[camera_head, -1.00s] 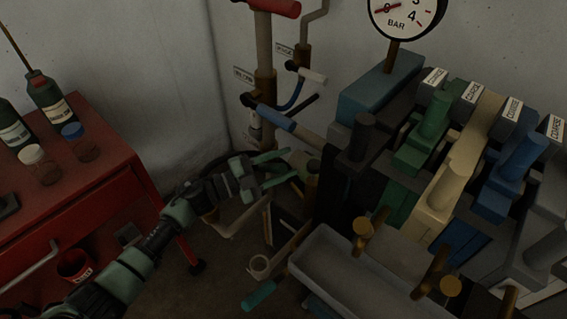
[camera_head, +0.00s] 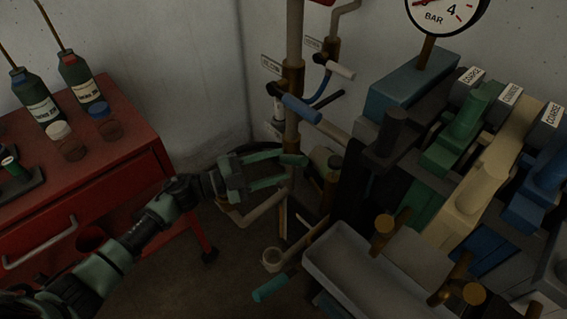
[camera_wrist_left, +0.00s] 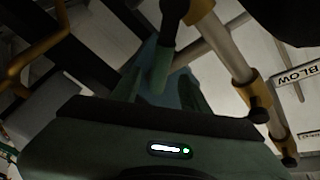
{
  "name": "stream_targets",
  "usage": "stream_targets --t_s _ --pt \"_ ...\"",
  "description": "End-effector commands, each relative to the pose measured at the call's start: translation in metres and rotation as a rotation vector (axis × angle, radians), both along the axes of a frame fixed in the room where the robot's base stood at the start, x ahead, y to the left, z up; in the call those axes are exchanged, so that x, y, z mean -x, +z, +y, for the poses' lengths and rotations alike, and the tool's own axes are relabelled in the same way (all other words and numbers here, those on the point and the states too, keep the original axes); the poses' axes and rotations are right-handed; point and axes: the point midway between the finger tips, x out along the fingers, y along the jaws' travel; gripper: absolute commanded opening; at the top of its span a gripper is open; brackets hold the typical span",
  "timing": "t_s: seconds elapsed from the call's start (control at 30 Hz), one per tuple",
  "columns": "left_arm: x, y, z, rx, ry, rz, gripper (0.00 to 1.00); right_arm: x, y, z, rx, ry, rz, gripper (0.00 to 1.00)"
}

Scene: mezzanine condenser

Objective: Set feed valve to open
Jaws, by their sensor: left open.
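My left gripper (camera_head: 294,170) is open below the valve pipes, with its fingers pointing right. A lever with a blue handle (camera_head: 301,109) sits above it on the front pipe and slopes down to the right. A lever with a white handle (camera_head: 340,69) is on the pipe behind. Small labels stand beside the pipes; I cannot read which valve is the feed valve. In the left wrist view, a dark rounded bar (camera_wrist_left: 163,68) shows between the open fingers; I cannot tell whether it is touched. A "BLOW" label (camera_wrist_left: 297,75) is at the right. My right gripper is not visible.
A red cabinet (camera_head: 120,160) with bottles stands at the left. A grey trough (camera_head: 350,268) and a bank of coloured blocks (camera_head: 480,180) fill the right. A pressure gauge (camera_head: 447,10) is above. A small cup (camera_head: 272,260) is low in front. Open floor lies between cabinet and trough.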

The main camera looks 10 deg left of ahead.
Motion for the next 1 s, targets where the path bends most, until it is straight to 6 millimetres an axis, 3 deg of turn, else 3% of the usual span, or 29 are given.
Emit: stream_targets --t_s 0.17,0.33,0.47,0.63,0.8,1.0 --pt "0.0 0.0 0.0 0.0 0.0 0.0 0.45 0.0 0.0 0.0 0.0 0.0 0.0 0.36" --pt "0.005 -0.006 -0.002 -0.054 0.02 -0.053 0.01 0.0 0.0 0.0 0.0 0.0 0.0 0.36" --pt "0.02 -0.022 -0.006 -0.242 0.08 -0.246 0.0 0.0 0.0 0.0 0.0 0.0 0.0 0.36" --pt "0.048 -0.039 -0.01 -0.614 0.166 -0.628 0.0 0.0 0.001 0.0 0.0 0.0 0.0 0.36" --pt "0.072 -0.039 -0.009 -0.951 0.219 -0.969 0.0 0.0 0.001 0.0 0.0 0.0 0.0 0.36" --pt "0.081 -0.034 -0.008 -1.123 0.239 -1.137 0.0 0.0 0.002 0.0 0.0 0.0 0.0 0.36"
